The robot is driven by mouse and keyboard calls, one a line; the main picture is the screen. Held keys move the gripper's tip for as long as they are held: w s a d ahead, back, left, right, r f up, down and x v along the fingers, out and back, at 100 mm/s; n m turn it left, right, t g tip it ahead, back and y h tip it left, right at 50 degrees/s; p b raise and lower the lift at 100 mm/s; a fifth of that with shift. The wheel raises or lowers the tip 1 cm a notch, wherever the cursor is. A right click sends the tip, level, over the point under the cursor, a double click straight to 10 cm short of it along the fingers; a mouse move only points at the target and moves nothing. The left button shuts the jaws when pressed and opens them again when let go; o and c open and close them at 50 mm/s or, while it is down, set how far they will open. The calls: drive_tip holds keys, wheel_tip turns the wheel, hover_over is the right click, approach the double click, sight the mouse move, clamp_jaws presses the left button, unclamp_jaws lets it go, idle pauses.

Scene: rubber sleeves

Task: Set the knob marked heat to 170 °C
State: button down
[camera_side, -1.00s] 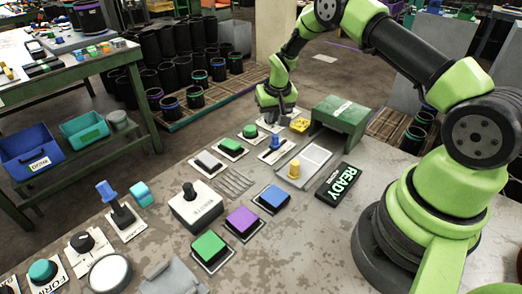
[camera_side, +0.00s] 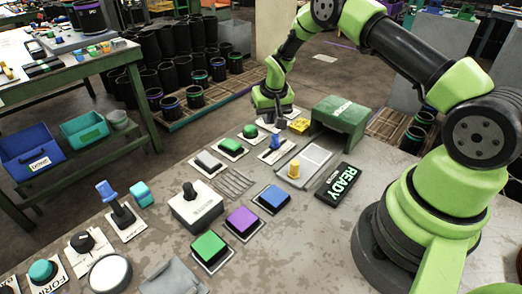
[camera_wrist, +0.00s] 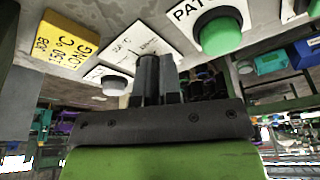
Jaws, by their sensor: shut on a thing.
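My gripper (camera_wrist: 156,80) is shut on the heat knob, over a white dial plate (camera_wrist: 124,45) with a °C mark and scale lines in the wrist view. The fingers hide most of the knob, and I cannot read its pointer or setting. In the side view my gripper (camera_side: 272,114) is down at the far edge of the bench, between a green round button and a yellow block.
A green button (camera_wrist: 220,32) stands on a plate lettered PAT. A grey round button (camera_wrist: 113,85) is close to the fingers. A green stand (camera_side: 340,113) is to the right in the side view.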

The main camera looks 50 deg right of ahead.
drive_tip(key=shift+w+d+v, duration=0.15)
drive_tip(key=shift+v, duration=1.15)
drive_tip(key=shift+w+d+v, duration=0.1)
drive_tip(key=shift+w+v, duration=0.05)
drive_tip(key=shift+v, duration=1.2)
drive_tip(key=shift+r, duration=0.1)
drive_tip(key=shift+d, duration=0.15)
drive_tip(key=f, duration=0.2)
drive_tip(key=d+f, duration=0.1)
drive_tip(key=f, duration=0.2)
drive_tip(key=shift+s+d+f, duration=0.3)
drive_tip(key=shift+d, duration=0.1)
drive_tip(key=shift+f, duration=0.25)
drive_tip(key=shift+d, duration=0.1)
drive_tip(key=shift+w, duration=0.15)
